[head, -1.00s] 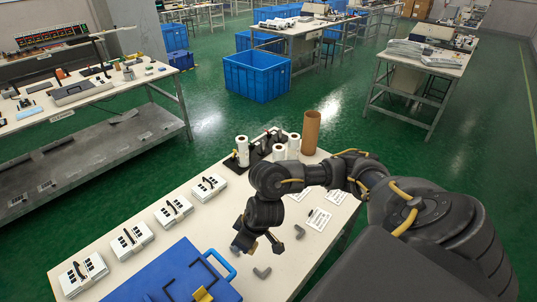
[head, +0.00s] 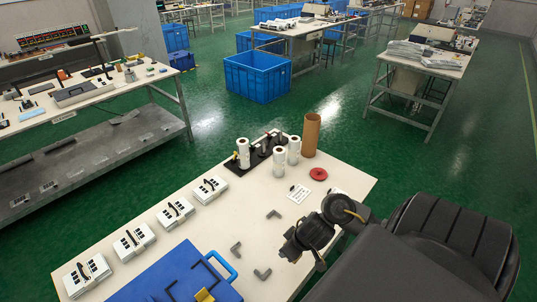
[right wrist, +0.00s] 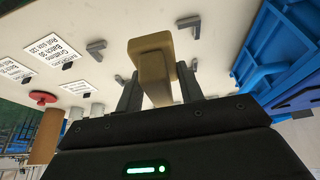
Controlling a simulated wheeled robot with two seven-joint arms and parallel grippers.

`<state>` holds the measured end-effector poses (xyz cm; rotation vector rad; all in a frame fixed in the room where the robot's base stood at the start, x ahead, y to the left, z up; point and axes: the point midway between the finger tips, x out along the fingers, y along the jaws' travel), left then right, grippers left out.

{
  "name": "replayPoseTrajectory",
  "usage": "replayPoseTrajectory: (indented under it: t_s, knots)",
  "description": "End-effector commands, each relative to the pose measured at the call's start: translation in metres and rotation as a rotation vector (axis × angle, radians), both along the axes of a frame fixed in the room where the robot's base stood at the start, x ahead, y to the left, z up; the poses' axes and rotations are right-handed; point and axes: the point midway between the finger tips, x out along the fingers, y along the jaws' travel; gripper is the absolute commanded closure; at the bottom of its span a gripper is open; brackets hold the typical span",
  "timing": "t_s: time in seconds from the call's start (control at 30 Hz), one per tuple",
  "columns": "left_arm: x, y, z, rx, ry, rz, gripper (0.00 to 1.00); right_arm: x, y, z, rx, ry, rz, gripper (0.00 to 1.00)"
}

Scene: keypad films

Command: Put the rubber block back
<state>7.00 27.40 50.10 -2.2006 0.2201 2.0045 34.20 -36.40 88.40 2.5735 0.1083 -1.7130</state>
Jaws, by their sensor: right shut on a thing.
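My right gripper (right wrist: 160,92) is shut on a tan block (right wrist: 152,62), which I take to be the rubber block. The block has a wide head and a narrower part between the fingers. In the head view, my right gripper (head: 292,250) is dark and seen from above, over the table's right part, and the block is hidden there. The blue tray (head: 165,268) lies at the table's near edge, left of the gripper. It has dark marks and a yellow piece (head: 204,295) on it. My left gripper is not in view.
White keypad units (head: 174,212) line the far left edge. White rolls (head: 279,162), a brown tube (head: 311,135), a red disc (head: 318,174) and printed cards (head: 299,193) are at the far right.

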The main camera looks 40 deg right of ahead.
Motion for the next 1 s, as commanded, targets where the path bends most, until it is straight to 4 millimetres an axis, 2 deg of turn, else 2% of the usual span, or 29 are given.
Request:
replayPoseTrajectory:
  t_s: [0.17,0.37,0.5,0.7,1.0]
  knots:
    - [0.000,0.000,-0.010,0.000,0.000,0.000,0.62,0.028,-0.005,-0.014,0.003,-0.003,-0.005,0.87]
    - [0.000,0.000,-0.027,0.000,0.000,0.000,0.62,0.079,-0.015,-0.039,0.004,-0.003,-0.005,0.87]
    - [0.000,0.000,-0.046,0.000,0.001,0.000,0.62,0.105,-0.021,-0.067,0.005,0.000,-0.003,0.87]
    - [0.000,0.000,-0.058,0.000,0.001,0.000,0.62,0.126,-0.026,-0.089,0.003,-0.001,-0.002,0.87]
    - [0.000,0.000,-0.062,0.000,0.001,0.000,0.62,0.134,-0.027,-0.098,0.002,-0.001,0.000,0.87]
